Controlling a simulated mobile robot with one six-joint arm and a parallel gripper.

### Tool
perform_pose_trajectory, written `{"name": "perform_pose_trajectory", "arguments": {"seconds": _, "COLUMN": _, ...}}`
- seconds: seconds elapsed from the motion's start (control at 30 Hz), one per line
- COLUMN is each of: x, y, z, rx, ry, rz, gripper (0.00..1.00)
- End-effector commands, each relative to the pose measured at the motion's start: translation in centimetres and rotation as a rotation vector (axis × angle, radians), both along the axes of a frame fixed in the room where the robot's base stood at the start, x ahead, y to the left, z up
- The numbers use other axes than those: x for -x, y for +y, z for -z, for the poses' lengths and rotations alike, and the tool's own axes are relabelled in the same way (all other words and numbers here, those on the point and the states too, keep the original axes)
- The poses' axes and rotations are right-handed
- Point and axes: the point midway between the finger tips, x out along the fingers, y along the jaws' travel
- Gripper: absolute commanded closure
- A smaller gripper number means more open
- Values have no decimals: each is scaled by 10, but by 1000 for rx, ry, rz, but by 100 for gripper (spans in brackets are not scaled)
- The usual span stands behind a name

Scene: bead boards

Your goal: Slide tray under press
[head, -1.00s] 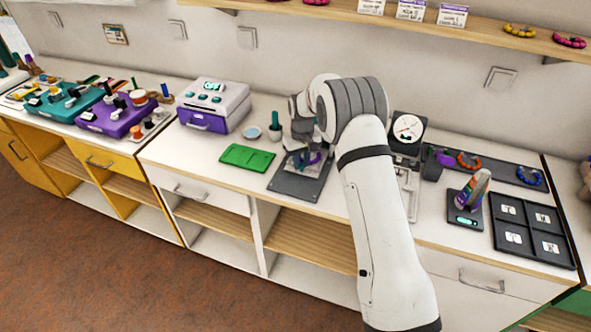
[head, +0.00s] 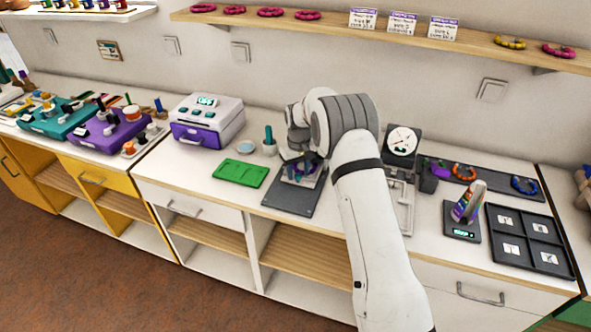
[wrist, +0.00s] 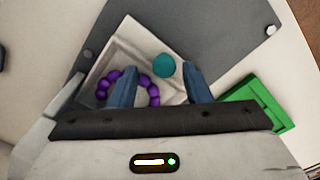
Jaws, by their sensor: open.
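A pale square tray (wrist: 118,47) lies on a dark grey plate (wrist: 214,24), turned at an angle. In it are a ring of purple beads (wrist: 153,92) and a teal round thing (wrist: 164,65). My gripper (wrist: 160,78) is open above the tray; its two blue fingers are spread over the tray's near part, with nothing seen held between them. Whether they touch the tray, I cannot tell. In the head view my gripper (head: 303,163) hangs over the plate (head: 290,201) and partly hides the tray. I cannot tell for sure which device is the press.
A green board (head: 240,173) lies left of the plate. A purple and white box (head: 207,121) reading "OFF" stands behind it, beside a blue dish (head: 246,147). A dial device (head: 402,142) stands right of my arm. A black compartment tray (head: 530,238) lies at the right.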

Motion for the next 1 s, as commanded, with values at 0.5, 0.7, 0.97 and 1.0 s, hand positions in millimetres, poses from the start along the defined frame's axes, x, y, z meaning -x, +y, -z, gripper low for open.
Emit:
{"name": "perform_pose_trajectory", "arguments": {"seconds": 0.5, "x": -4, "y": 0, "z": -67, "rx": 0, "ry": -3, "rz": 1, "gripper": 56}}
{"name": "perform_pose_trajectory", "arguments": {"seconds": 0.7, "x": -4, "y": 0, "z": -78, "rx": 0, "ry": -1, "rz": 0, "gripper": 56}}
{"name": "perform_pose_trajectory", "arguments": {"seconds": 0.97, "x": -4, "y": 0, "z": -78, "rx": 0, "ry": 0, "rz": 0, "gripper": 56}}
{"name": "perform_pose_trajectory", "arguments": {"seconds": 1.0, "x": -4, "y": 0, "z": -78, "rx": 0, "ry": 0, "rz": 1, "gripper": 56}}
